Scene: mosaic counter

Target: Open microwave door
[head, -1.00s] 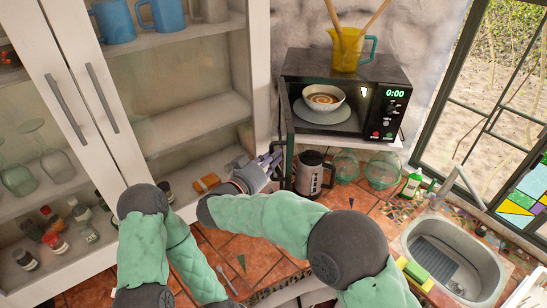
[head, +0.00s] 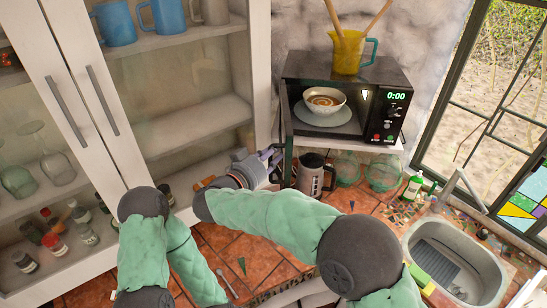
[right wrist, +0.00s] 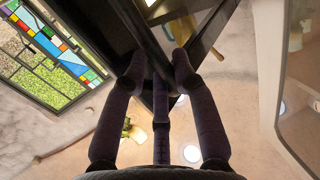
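The black microwave (head: 392,75) stands on a shelf in the corner, its display reading 0:00. Its door (head: 286,135) is swung wide open to the left and shows nearly edge-on. A bowl (head: 324,101) sits on the plate inside. My right gripper (head: 274,158) is at the lower part of the door, on its left side. In the right wrist view, the dark door edge (right wrist: 152,45) runs between my spread fingers (right wrist: 158,72); firm contact cannot be told. My left gripper is out of the head view.
A yellow pitcher (head: 347,52) with wooden utensils stands on the microwave. A kettle (head: 312,174) and glass bowls (head: 383,172) are below the shelf. A white cabinet (head: 262,60) borders the door on the left. A sink (head: 455,265) is at right.

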